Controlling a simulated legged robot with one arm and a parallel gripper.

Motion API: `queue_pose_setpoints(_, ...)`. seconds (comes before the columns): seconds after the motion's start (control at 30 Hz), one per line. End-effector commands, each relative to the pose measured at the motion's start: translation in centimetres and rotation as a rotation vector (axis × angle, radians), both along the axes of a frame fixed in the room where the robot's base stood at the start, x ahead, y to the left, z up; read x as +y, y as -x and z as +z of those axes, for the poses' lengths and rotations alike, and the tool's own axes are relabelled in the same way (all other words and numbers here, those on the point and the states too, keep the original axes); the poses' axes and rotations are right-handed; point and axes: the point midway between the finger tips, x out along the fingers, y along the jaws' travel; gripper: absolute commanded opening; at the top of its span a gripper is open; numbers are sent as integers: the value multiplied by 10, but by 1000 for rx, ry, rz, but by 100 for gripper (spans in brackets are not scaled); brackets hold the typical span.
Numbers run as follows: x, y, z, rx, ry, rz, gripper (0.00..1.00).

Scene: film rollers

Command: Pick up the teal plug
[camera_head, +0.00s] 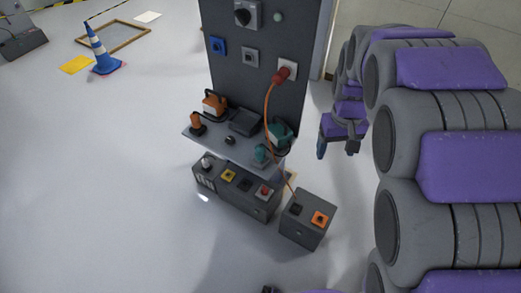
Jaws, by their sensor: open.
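A small teal plug (261,156) stands at the front right edge of the grey shelf (222,147). Behind it is a larger teal item with a dark handle (279,136), whose kind I cannot make out. My gripper (337,150) is to the right of the shelf, apart from both teal things. Its two fingers point down and stand apart, with nothing seen between them.
Orange items (213,104) and a dark box (245,121) share the shelf. A red plug (279,75) sits in the dark panel (232,70); its orange cable hangs past the teal things to a grey box (307,222). A control box (235,191) sits below.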

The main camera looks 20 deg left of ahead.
Motion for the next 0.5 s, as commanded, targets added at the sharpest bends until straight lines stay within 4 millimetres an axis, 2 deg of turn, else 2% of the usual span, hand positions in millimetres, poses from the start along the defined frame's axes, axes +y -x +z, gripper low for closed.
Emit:
queue_pose_setpoints(0.03, 12, -17, -5, -4, 1, 33, 73)
queue_pose_setpoints(0.2, 55, -64, -24, -28, -10, 148, 73)
queue_pose_setpoints(0.37, 103, -101, -46, -51, -29, 262, 73)
queue_pose_setpoints(0.5, 148, -125, -70, -66, -53, 363, 73)
